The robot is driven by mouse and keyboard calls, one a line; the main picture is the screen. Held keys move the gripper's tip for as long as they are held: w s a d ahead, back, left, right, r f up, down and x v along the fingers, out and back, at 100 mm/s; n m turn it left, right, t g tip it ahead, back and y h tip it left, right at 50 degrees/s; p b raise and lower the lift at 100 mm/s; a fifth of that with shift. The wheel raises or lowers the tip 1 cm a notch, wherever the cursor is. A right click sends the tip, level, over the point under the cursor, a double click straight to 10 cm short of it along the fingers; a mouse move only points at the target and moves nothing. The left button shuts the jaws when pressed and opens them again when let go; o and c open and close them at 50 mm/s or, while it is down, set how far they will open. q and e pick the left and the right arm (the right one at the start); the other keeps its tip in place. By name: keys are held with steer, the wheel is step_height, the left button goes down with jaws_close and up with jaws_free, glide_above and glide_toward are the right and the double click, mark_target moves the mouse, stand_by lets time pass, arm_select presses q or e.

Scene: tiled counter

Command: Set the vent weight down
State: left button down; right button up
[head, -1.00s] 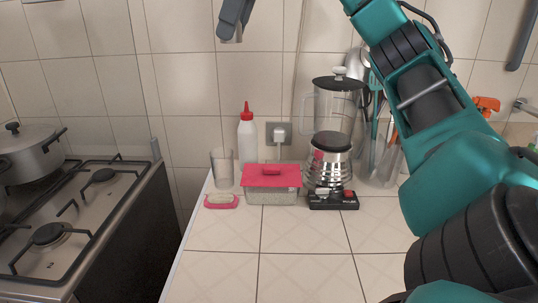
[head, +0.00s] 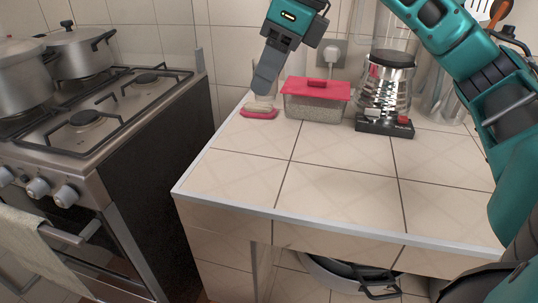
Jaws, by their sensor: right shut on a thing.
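My right gripper (head: 267,80) reaches in from the top of the head view, over the back left of the tiled counter (head: 330,185). Its dark fingers point down, just above and behind the pink soap dish in the picture. The fingers are shut, but the vent weight between them is too small or too hidden to make out. A steel pot with a lid (head: 80,55) stands on the back of the stove, and a larger pot (head: 20,80) stands at the left edge. My left gripper is not in view.
A pink dish with a sponge (head: 259,113), a pink-lidded glass box (head: 315,108) and a blender base (head: 384,126) line the counter's back. The counter's front and middle are clear. The stove (head: 100,125) stands left across a gap. A pan (head: 350,275) sits below the counter.

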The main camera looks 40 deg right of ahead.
mark_target(262, 166)
step_height(262, 166, down, 15)
steer(key=b, duration=0.2)
steer(key=shift+b, duration=0.4)
steer(key=shift+r, duration=0.1)
steer(key=shift+f, duration=0.25)
steer(key=o, duration=1.1)
steer(key=shift+r, duration=0.1)
steer(key=shift+c, duration=0.2)
steer(key=shift+d+r, duration=0.1)
steer(key=shift+r, duration=0.4)
steer(key=p+v, duration=0.2)
steer(key=v, duration=0.9)
steer(key=shift+s, duration=0.2)
